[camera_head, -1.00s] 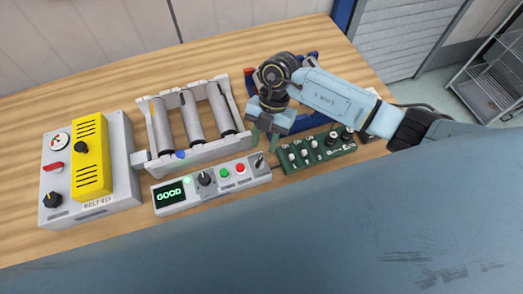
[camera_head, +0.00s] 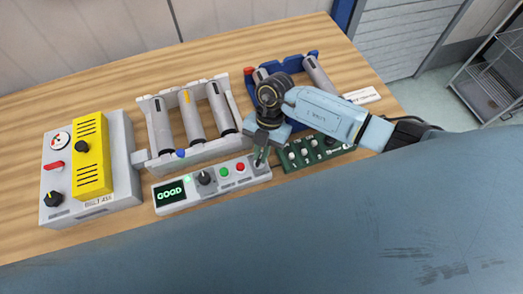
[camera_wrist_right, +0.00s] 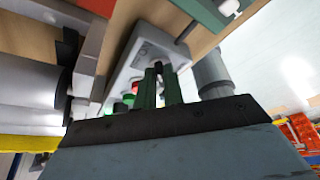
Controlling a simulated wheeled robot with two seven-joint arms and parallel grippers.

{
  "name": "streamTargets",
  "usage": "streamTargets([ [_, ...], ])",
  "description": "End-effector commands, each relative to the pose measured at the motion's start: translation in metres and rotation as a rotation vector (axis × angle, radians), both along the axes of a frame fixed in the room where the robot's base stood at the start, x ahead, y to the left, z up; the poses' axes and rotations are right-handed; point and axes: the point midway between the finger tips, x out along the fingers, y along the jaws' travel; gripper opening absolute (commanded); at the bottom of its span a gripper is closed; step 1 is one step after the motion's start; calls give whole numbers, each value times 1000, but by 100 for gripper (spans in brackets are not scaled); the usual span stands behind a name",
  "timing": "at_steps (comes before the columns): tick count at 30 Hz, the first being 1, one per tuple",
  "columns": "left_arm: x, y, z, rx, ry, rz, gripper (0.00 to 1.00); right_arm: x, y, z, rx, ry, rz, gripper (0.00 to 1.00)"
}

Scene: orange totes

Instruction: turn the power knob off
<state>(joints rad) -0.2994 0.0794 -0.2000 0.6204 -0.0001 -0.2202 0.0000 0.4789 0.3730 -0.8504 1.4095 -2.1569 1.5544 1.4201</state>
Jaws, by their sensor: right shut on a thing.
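The grey control box (camera_head: 212,184) lies at the front middle of the bench with a lit green "GOOD" display (camera_head: 170,193). It carries a black knob (camera_head: 205,178), a green button (camera_head: 224,172) and a red button (camera_head: 241,167). My right gripper (camera_head: 260,158) reaches down to the box's right end. In the right wrist view, its green fingers (camera_wrist_right: 160,85) are shut on a small dark knob (camera_wrist_right: 159,66) standing up from the box. The fingers mostly hide this knob in the head view. No power label is legible. My left gripper is not in view.
A roller frame (camera_head: 145,162) with several rollers stands behind the box. A grey-and-yellow belt control unit (camera_head: 123,150) stands at the left. A blue-and-red rack (camera_head: 314,55) is behind.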

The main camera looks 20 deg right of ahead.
Motion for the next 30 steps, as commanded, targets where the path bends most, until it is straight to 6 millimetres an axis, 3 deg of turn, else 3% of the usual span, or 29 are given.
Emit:
streamTargets([
  [14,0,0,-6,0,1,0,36,2,1,-1,-1,-1,107,0],
  [30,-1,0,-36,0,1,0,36,6,8,-1,-2,-2,586,0],
])
